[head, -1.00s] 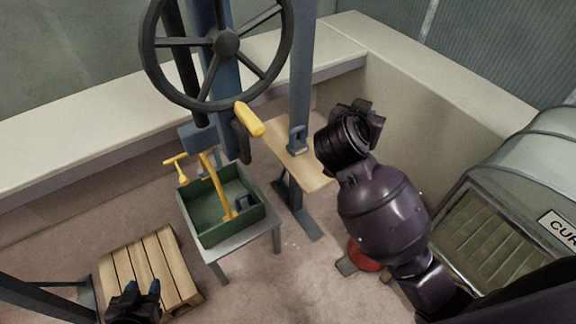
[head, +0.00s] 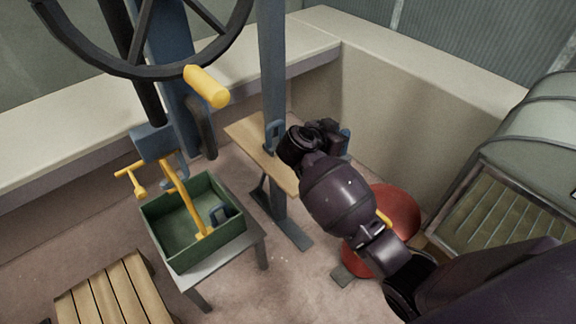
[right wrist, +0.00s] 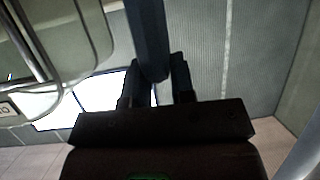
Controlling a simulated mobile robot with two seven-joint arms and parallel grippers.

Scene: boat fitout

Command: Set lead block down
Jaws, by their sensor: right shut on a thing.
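My right gripper (head: 340,140) is right of the wooden shelf in the head view, with its jaws mostly hidden behind my wrist. In the right wrist view the gripper (right wrist: 156,82) is shut on a dark blue, bar-like part (right wrist: 149,38), taken to be the lead block. The part runs out of the top of the picture, so its full shape is hidden. Another blue block with a handle loop (head: 273,136) stands on the wooden shelf (head: 246,131). My left gripper is out of view.
The green box (head: 158,225) stands on a small grey table (head: 255,246), with a yellow bar reaching into it. A large handwheel (head: 140,70) stands behind. A slatted pallet (head: 110,292), a red round object (head: 398,215) and a ribbed-front oven (head: 510,200) surround the floor.

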